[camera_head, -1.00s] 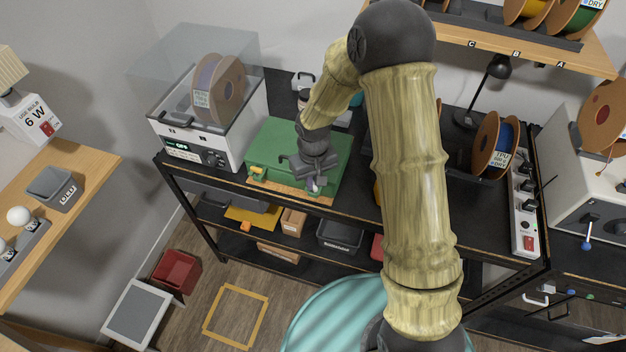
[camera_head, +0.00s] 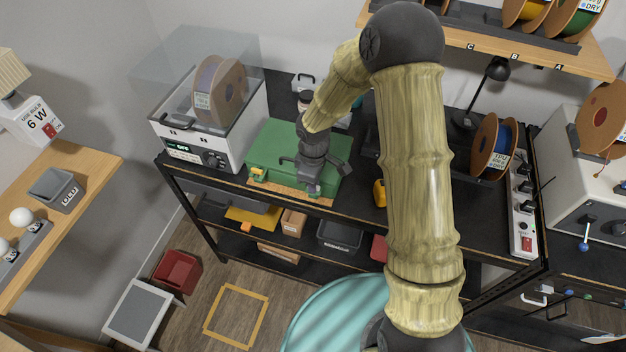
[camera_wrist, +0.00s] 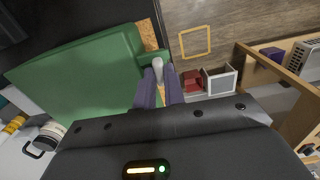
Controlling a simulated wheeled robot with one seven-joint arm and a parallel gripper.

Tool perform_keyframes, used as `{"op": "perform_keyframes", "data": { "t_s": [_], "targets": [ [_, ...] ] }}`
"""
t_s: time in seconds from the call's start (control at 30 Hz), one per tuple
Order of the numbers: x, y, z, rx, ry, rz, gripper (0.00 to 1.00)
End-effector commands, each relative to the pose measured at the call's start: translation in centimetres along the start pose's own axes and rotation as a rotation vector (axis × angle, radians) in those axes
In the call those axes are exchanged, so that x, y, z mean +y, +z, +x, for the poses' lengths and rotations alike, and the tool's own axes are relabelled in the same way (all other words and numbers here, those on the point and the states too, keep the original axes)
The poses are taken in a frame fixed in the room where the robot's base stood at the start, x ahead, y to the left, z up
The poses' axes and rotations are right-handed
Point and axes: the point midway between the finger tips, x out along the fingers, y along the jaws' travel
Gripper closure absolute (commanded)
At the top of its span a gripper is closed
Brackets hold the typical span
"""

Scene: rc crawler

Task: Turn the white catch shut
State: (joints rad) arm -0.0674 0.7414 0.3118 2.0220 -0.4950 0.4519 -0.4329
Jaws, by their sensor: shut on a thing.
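A green case (camera_head: 272,146) lies on the black workbench, its front edge along a cork-coloured strip (camera_head: 287,194). It fills the left of the wrist view (camera_wrist: 75,85). The white catch (camera_wrist: 158,69) is at the case's front edge. My gripper (camera_wrist: 159,82) is shut on the white catch, with a finger on each side of it. In the head view my gripper (camera_head: 306,188) is over the right part of the case's front edge and hides the catch. A yellow catch (camera_head: 258,173) is at the left of that edge.
A white filament dryer (camera_head: 200,138) with a clear lid stands left of the case. A yellow object (camera_head: 379,194) stands right of it, partly behind my arm. A shelf with bins (camera_head: 340,234) is below. The floor in front holds a red bin (camera_head: 177,271).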

Motion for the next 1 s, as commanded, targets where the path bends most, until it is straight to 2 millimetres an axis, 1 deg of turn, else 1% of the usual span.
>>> {"op": "perform_keyframes", "data": {
  "t_s": [0.2,0.53,0.57,0.6,0.67,1.0],
  "targets": [
    [0.10,-0.08,-0.11,0.003,0.003,-0.037,1.00],
    [0.08,-0.12,-0.11,0.003,0.003,-0.040,1.00],
    [0.08,-0.12,-0.11,0.003,0.003,-0.040,0.87],
    [0.08,-0.12,-0.11,0.003,0.003,-0.040,0.79],
    [0.07,-0.11,-0.10,0.003,0.003,-0.040,0.68],
    [0.16,-0.02,-0.04,0.002,0.003,-0.037,0.67]
  ]
}}
